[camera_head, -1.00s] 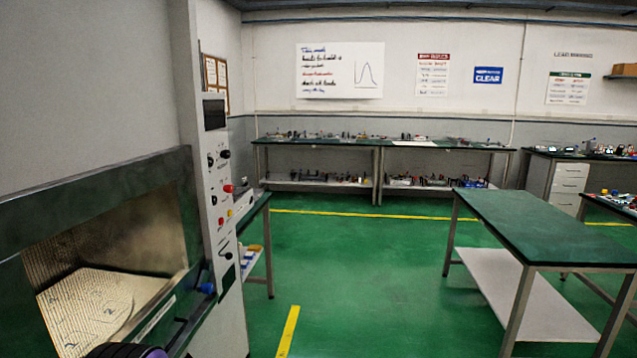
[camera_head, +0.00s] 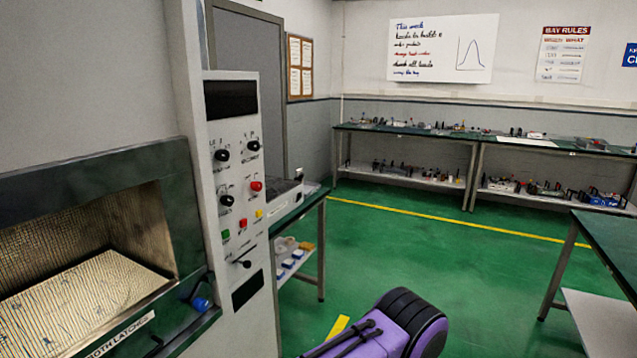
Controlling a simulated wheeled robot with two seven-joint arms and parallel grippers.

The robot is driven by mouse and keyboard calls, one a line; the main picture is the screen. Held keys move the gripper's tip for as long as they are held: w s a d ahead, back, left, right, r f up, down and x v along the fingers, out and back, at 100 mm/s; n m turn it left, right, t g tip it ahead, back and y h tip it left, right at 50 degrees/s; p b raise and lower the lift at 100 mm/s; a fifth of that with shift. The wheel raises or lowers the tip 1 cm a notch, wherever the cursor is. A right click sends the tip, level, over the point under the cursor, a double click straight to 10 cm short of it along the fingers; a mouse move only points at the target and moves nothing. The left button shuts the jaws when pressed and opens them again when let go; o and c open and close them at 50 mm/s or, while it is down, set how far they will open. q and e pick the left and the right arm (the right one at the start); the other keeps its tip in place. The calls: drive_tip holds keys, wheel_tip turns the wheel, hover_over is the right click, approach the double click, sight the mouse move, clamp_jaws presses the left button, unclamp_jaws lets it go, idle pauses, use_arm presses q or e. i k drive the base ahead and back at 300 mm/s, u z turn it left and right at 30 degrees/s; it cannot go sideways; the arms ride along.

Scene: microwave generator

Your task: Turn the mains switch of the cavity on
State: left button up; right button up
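The control panel (camera_head: 236,170) is a tall pale column at the centre left, beside the open cavity (camera_head: 80,265). It has a dark display (camera_head: 231,99) on top and several black knobs (camera_head: 222,155). A red mushroom button (camera_head: 256,186) sits mid-panel, above small green (camera_head: 225,235), red (camera_head: 243,223) and yellow (camera_head: 259,213) buttons. Below them is a black lever-like switch (camera_head: 244,263); its label is too small to read, so I cannot tell whether it is the mains switch. Neither gripper is in view; a purple and black link of mine shows at the bottom.
A blue-ended latch (camera_head: 201,304) juts out from the cavity's frame. A green-topped bench (camera_head: 304,206) stands close behind the panel. Another green table (camera_head: 612,240) is at the right edge. Green floor (camera_head: 430,255) between them is clear.

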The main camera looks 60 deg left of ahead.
sight(257, 186)
drive_tip(key=u, duration=0.05)
drive_tip(key=i, duration=1.25)
drive_tip(key=u, duration=1.3)
drive_tip(key=i, duration=1.05)
drive_tip(key=u, duration=1)
